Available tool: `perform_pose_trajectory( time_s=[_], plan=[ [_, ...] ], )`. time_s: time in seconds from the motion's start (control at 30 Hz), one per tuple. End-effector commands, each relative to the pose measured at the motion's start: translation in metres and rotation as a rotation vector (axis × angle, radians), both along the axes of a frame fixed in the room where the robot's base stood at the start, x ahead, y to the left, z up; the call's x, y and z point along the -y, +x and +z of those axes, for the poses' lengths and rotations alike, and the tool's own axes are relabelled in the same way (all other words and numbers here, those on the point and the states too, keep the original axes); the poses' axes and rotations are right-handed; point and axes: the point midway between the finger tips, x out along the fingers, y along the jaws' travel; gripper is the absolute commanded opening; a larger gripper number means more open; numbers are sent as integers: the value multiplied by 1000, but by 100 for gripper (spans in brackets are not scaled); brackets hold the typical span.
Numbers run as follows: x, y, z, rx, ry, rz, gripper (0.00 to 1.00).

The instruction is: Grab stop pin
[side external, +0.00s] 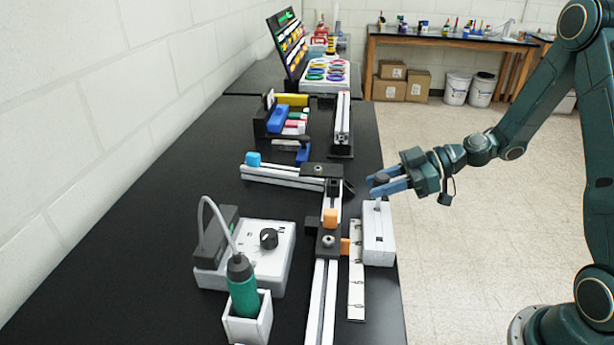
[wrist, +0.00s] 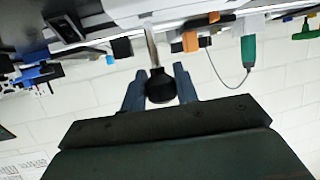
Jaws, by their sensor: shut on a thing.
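The stop pin has a dark round knob (side external: 381,178) and a thin metal shaft (side external: 378,203). It stands upright at the far end of a white block (side external: 379,235) at the table's right edge. My gripper (side external: 376,186) reaches in from the right, level, with its blue fingers on either side of the knob, shut on it. In the wrist view the black knob (wrist: 160,86) sits between the fingers (wrist: 158,80), and the shaft runs up to the pale block. I cannot tell how deep the shaft sits in the block.
Left of the block are a white ruler strip (side external: 356,285) and a long extrusion rail (side external: 322,300) with black and orange fittings. A green-handled tool (side external: 242,285) stands in a white holder by a control box (side external: 270,262). Right of the table edge is open floor.

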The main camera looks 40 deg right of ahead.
Motion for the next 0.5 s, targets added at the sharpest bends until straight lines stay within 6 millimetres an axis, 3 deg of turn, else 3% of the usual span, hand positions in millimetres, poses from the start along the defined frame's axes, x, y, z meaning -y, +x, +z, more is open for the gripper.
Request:
perform_pose_trajectory(
  time_s=[0.5],
  plan=[
    [0,0,98,6,-5,0,8]
  ],
)
